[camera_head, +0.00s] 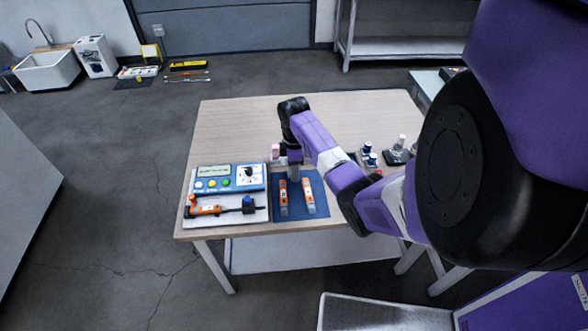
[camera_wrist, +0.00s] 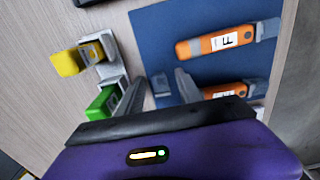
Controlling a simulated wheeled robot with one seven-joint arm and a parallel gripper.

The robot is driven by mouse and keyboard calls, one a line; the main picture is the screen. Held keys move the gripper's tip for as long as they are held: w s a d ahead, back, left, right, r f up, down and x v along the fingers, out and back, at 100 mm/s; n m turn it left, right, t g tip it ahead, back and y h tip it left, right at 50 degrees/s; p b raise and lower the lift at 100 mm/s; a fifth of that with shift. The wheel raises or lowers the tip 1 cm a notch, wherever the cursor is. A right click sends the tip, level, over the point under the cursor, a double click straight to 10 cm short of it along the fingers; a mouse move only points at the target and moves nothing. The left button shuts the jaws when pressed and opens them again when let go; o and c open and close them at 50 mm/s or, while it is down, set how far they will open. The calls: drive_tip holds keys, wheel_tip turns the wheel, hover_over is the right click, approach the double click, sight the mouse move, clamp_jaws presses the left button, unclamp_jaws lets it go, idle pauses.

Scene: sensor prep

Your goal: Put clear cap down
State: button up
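A small clear grey cap (camera_wrist: 161,85) lies on the blue mat near its edge in the wrist view, between my fingers' lines and closer to the right finger. My gripper (camera_wrist: 158,88) is open, with its two fingers spread apart and nothing seen clamped between them. In the head view my gripper (camera_head: 294,168) points down over the far edge of the blue mat (camera_head: 296,213). The cap cannot be made out there. Two orange sensors (camera_head: 308,195) (camera_head: 283,197) lie on the mat; one is partly behind my right finger in the wrist view.
A blue meter (camera_head: 237,178) and a white tray (camera_head: 232,214) with an orange tool stand left of the mat. Yellow (camera_wrist: 67,62) and green (camera_wrist: 103,103) parts in a grey holder sit left of my gripper. Blue-topped bottles (camera_head: 367,150) stand to the right.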

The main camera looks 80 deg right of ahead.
wheel_tip(320, 180, up, 12)
drive_tip(key=shift+r+b, duration=0.2)
drive_tip(key=shift+b, duration=0.1)
idle(0.3)
idle(0.5)
